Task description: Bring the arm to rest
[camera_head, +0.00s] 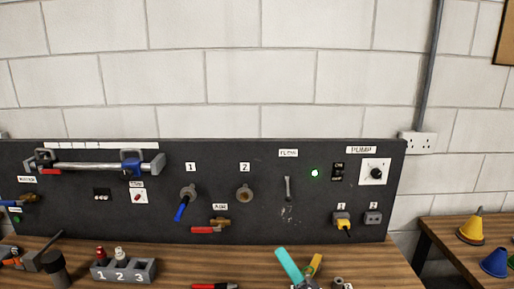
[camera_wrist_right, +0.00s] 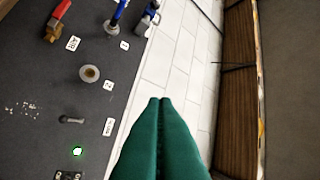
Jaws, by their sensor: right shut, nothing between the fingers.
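My right gripper (camera_head: 281,252) shows at the bottom of the head view, its teal fingers over the table in front of the panel. In the right wrist view its green fingers (camera_wrist_right: 160,100) are pressed together, with nothing between them. The fingers look apart from the black panel (camera_head: 330,205), whose face also shows in the wrist view (camera_wrist_right: 40,80). A yellow-orange piece (camera_head: 314,263) shows just right of the fingers; I cannot tell what it is. My left gripper is not in view.
The panel carries a blue-handled valve (camera_head: 182,208), a red-handled valve (camera_head: 208,229), a flow lever (camera_head: 288,188) and a lit green lamp (camera_head: 314,173). A numbered block (camera_head: 124,271) stands on the table. A side table with cones (camera_head: 471,229) is at right.

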